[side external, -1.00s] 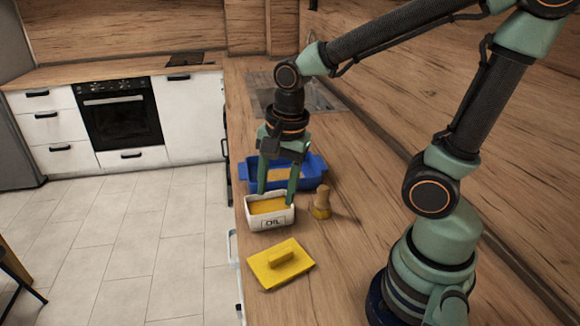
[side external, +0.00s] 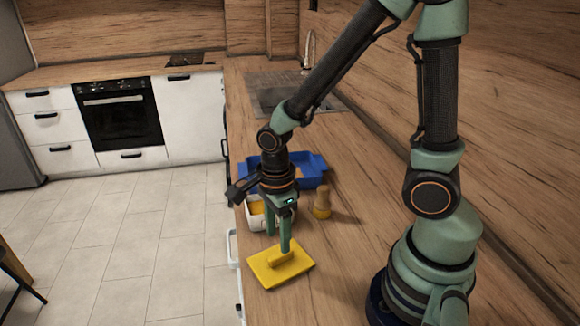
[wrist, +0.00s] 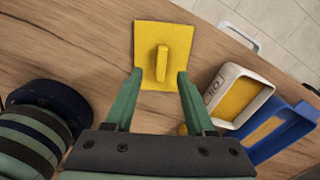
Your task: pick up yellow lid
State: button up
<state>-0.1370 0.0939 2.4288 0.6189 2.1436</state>
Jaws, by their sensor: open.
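The yellow lid (side external: 281,266) lies flat on the wooden counter near its front edge, with a raised bar handle on top. In the wrist view the lid (wrist: 176,42) is ahead of my fingertips, its handle upright in the picture and lined up with the gap between them. My gripper (side external: 278,242) points down above the lid, and one finger overlaps the handle in the side view. In the wrist view my gripper (wrist: 160,75) is open and empty, with a finger to either side of the handle's lower end. Whether either finger touches the lid cannot be told.
A white container (side external: 257,222) with yellow contents stands just behind the lid, partly hidden by my gripper. A blue tray (side external: 313,172) lies behind it. The counter right of the lid is clear.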

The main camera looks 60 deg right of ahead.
aim_at(280, 254)
jog(key=shift+d+f, duration=0.2)
jog(key=shift+f, duration=1.25)
jog(key=shift+d+f, duration=0.15)
jog(key=shift+f, duration=1.25)
grip_shut()
